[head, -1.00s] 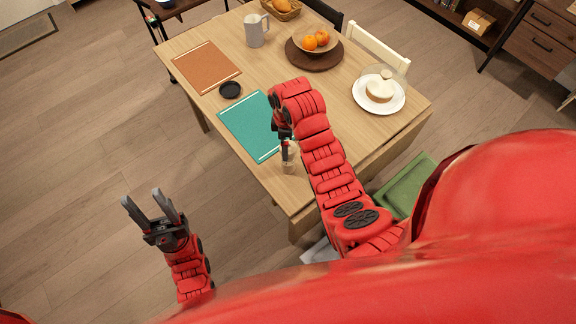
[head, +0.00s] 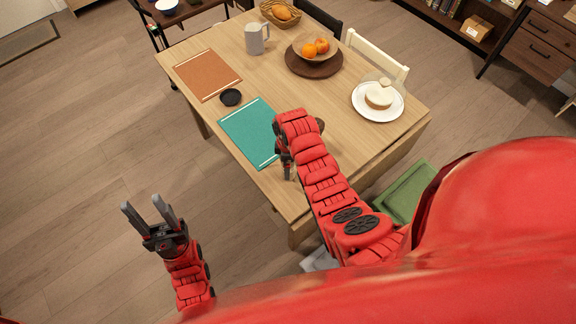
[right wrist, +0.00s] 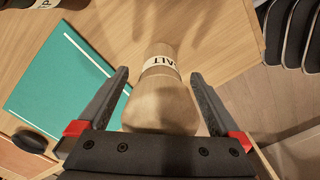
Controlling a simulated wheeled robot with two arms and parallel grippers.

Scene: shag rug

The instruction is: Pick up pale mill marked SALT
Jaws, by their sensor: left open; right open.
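The pale mill (right wrist: 160,100) stands near the table's front edge in the right wrist view, its white band showing the letters "ALT". My right gripper (right wrist: 160,76) is open, with one finger on each side of the mill; a gap shows beside the fingertips. In the head view my right gripper (head: 287,170) is over the near end of the table and hides most of the mill. My left gripper (head: 141,203) is open and empty, over the floor left of the table.
A dark item with a white band marked "P" (right wrist: 45,4) is at the top left of the right wrist view. A teal mat (head: 248,132) lies beside the right gripper. A cake plate (head: 362,108), fruit bowl (head: 303,58) and pitcher (head: 256,40) stand farther off.

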